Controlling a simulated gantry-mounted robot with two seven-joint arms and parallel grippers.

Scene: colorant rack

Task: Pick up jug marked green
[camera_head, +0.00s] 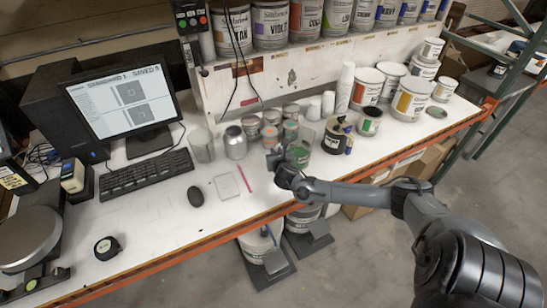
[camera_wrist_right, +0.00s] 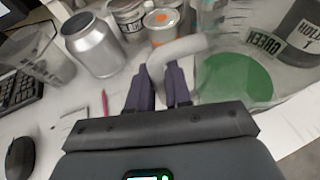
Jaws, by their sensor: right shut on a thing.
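The jug marked green (camera_head: 299,153) is a clear jug with green liquid inside, among cans on the white bench. In the right wrist view the jug (camera_wrist_right: 235,78) is close on the right, with the word GREEN on its side. Its pale curved handle (camera_wrist_right: 178,47) reaches left between my fingers. My right gripper (camera_head: 277,163) is at the left side of the jug; in the right wrist view the gripper (camera_wrist_right: 160,88) is shut on the handle. I cannot tell whether the jug's base touches the bench. My left gripper is not in view.
A silver can (camera_head: 235,143) and a clear beaker (camera_head: 202,146) stand left of the jug. A dark jug marked HOLLY (camera_wrist_right: 305,35) is close on its right. Large paint cans (camera_head: 411,98) stand behind right.

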